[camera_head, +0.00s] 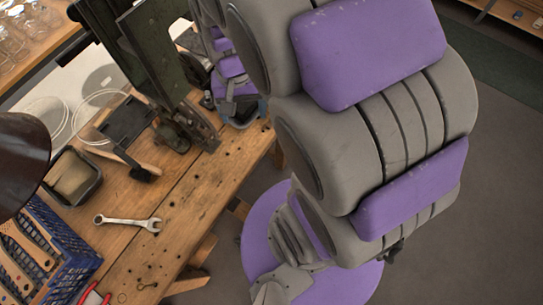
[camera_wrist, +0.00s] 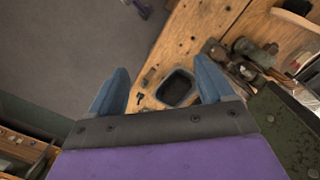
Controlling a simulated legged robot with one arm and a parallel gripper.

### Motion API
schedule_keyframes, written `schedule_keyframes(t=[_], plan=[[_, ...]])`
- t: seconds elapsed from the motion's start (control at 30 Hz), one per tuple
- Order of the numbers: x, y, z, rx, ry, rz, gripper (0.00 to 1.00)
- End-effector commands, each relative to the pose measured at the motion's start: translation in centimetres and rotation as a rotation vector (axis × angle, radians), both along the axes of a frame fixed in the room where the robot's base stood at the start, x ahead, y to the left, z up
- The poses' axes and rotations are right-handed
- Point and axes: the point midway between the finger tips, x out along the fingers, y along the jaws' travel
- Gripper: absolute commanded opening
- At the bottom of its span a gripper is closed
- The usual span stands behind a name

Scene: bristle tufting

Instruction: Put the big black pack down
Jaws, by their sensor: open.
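My gripper (camera_wrist: 161,66) is open, its two blue fingers wide apart in the wrist view. A grey-rimmed tray (camera_wrist: 163,83) lies beyond and between the fingers on the wooden bench. A dark, rough mass (camera_wrist: 176,90) fills much of the tray; it may be the big black pack, but I cannot tell for sure. No finger visibly touches it.
The bench (camera_head: 185,205) holds a wrench (camera_head: 127,221), a black tray with a tan block (camera_head: 70,178), a black-headed brush (camera_head: 143,172) and a blue crate (camera_head: 70,250). A green machine (camera_head: 152,55) stands close left of my gripper. The bench's front middle is mostly clear.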

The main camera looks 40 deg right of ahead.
Motion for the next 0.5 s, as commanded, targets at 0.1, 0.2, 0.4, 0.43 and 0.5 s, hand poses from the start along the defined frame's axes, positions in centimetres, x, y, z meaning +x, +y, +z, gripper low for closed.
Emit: schedule_keyframes(t=[0.1, 0.2, 0.4, 0.43, 0.5], plan=[[-4.0, 1.1, 1.7, 0.014, 0.004, 0.124, 0.81], [-7.5, 1.8, 2.6, 0.025, 0.021, 0.231, 0.81], [-12.9, 2.7, 3.4, 0.043, 0.044, 0.406, 0.81], [-13.5, 2.8, 3.4, 0.045, 0.047, 0.425, 0.81], [-14.5, 2.8, 3.4, 0.047, 0.053, 0.458, 0.81]])
